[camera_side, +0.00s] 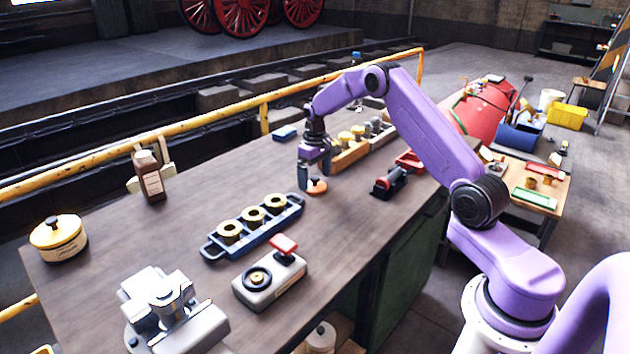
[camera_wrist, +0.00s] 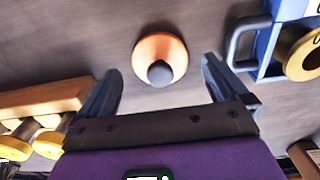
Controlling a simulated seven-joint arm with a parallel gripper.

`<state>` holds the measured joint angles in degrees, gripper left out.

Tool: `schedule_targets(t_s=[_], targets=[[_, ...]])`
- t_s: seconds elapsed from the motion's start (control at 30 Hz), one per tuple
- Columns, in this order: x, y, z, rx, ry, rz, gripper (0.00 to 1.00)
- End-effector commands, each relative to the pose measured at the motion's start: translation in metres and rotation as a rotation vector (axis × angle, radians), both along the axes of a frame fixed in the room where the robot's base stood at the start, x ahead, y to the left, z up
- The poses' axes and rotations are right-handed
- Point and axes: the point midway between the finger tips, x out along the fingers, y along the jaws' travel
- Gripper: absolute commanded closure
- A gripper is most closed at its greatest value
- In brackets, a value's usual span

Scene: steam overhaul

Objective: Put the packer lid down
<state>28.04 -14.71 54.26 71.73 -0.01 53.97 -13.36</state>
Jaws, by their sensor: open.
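The packer lid, which I take to be the orange round piece with a dark knob (camera_side: 317,186), rests on the bench top just below my gripper (camera_side: 314,172). In the wrist view the orange lid (camera_wrist: 160,44) lies flat with its dark knob toward me. My gripper (camera_wrist: 160,68) is open, with one finger on each side of the knob and a visible gap on both sides. Nothing is held. Whether the fingertips are level with the knob or above it, I cannot tell.
A blue tray (camera_side: 208,249) with three brass rings stands to the left of the lid. A wooden block (camera_side: 350,155) with brass pieces stands behind. A red-and-black tool (camera_side: 390,182) lies to the right. A yellow pot (camera_side: 58,238) stands far left. Bare bench (camera_side: 190,205) lies left.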

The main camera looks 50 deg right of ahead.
Motion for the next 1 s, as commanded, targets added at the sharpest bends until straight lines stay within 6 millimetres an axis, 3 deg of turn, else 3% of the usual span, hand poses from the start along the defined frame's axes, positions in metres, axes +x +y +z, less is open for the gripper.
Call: schedule_targets(t_s=[0.4,0.6,0.77,0.87,1.0], targets=[[0.001,0.0,0.08,-0.001,-0.004,0.0,0.0],[0.0,0.0,0.099,0.0,-0.001,0.0,0.0],[0.0,0.001,0.102,0.0,0.0,0.002,0.0],[-0.002,0.012,0.106,0.0,-0.001,0.022,0.0],[-0.012,0.056,0.118,0.0,-0.004,0.103,0.0]])
